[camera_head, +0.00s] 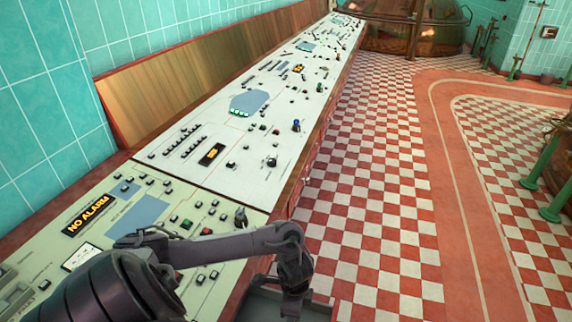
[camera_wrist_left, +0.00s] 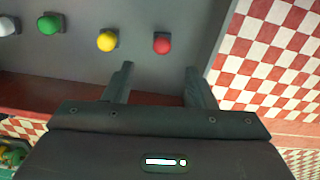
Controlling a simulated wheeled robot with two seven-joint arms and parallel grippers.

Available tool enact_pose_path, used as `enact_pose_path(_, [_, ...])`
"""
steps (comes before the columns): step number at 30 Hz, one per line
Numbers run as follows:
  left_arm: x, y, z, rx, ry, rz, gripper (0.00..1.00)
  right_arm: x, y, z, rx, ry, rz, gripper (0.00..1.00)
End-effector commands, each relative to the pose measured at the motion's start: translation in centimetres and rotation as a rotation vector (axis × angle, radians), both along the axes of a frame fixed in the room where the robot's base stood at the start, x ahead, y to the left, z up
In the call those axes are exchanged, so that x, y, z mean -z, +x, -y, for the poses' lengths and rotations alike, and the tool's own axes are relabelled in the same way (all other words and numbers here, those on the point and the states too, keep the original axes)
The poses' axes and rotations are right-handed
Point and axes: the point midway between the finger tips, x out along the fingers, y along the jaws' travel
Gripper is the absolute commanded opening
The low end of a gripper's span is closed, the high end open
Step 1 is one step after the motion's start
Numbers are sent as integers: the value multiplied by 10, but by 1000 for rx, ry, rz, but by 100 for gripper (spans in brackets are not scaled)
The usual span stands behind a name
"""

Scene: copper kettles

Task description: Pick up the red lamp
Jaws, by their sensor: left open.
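The red lamp (camera_wrist_left: 162,43) is a round red dome on a dark square base, on a grey surface in the left wrist view. It is the rightmost lamp in a row, near the surface's right edge. My left gripper (camera_wrist_left: 158,68) is open and empty, and the red lamp shows just beyond the gap between its two fingertips. In the head view my left gripper (camera_head: 294,303) hangs low beside the console, pointing down. I cannot make out the red lamp in the head view. My right gripper is not in view.
A yellow lamp (camera_wrist_left: 106,40) sits left of the red one, then a green lamp (camera_wrist_left: 48,25) and a white lamp (camera_wrist_left: 7,26). A long control console (camera_head: 245,125) with many small knobs runs along the tiled wall. The checkered floor (camera_head: 375,190) right of it is clear.

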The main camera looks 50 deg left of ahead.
Motion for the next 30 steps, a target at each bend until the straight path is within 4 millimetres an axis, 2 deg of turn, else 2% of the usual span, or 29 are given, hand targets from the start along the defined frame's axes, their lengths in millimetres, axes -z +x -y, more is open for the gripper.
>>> enact_pose_path(1, [7,0,0,-1,0,0,51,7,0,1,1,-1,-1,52])
enact_pose_path(11, [38,-2,-1,-2,0,-2,51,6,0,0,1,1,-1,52])
enact_pose_path(19, [77,-5,-5,-2,-1,-2,51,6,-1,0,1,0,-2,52])
enact_pose_path(28, [83,-4,-5,0,0,0,51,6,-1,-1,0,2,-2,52])
enact_pose_path(30, [83,-4,-5,0,1,1,44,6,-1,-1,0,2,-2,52])
